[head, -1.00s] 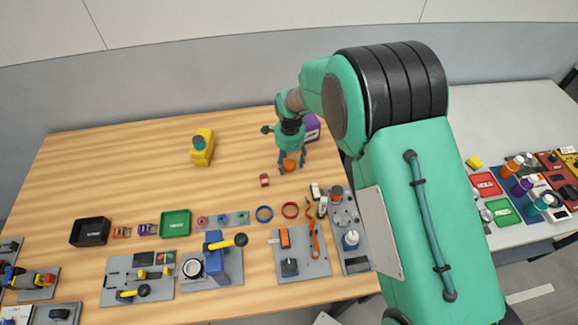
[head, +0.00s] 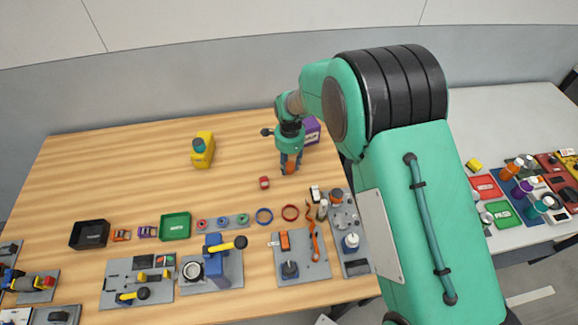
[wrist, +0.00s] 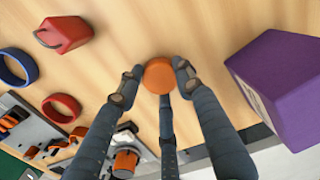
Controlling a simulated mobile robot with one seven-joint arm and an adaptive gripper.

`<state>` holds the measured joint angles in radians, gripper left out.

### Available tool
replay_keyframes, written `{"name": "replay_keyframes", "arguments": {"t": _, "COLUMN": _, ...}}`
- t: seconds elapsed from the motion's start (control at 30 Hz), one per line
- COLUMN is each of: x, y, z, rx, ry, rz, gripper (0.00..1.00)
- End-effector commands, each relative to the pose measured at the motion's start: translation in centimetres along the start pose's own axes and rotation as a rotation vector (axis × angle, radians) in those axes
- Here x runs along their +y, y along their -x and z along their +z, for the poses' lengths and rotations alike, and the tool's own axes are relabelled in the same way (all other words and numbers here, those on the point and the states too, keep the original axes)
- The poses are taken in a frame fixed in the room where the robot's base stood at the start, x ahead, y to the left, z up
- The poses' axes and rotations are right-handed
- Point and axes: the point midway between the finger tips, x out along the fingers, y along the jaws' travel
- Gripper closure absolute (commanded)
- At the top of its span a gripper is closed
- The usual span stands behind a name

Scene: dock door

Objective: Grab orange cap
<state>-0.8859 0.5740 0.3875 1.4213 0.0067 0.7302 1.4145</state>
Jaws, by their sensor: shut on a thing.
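The orange cap (wrist: 158,76) is a small round piece seen from above in the wrist view, near the top middle. My gripper (wrist: 157,74) has its dark fingers closed around it, with fingertips at its left and right sides and a third finger below it. In the head view the orange cap (head: 290,167) shows as a small orange patch between the fingers of my gripper (head: 290,169). I cannot tell whether the cap touches the wooden table.
A purple box (wrist: 285,85) stands close on the right. A small red container (wrist: 65,34) and blue and red rings lie to the left.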

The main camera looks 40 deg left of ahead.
Motion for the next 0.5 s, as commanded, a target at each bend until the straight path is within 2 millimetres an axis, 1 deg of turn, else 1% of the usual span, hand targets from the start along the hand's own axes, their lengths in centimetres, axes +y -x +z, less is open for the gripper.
{"name": "replay_keyframes", "arguments": {"t": 0.17, "x": -0.1, "y": 0.6, "z": 0.0, "rx": 0.0, "ry": 0.0, "rz": -0.001, "gripper": 0.82}}
{"name": "replay_keyframes", "arguments": {"t": 0.27, "x": -0.1, "y": 1.4, "z": 0.0, "rx": 0.0, "ry": 0.0, "rz": -0.002, "gripper": 0.82}}
{"name": "replay_keyframes", "arguments": {"t": 0.43, "x": -0.2, "y": 3.8, "z": 0.0, "rx": 0.0, "ry": 0.0, "rz": -0.002, "gripper": 0.82}}
{"name": "replay_keyframes", "arguments": {"t": 0.5, "x": 0.8, "y": 3.7, "z": 0.2, "rx": 0.0, "ry": 0.0, "rz": 0.002, "gripper": 0.82}}
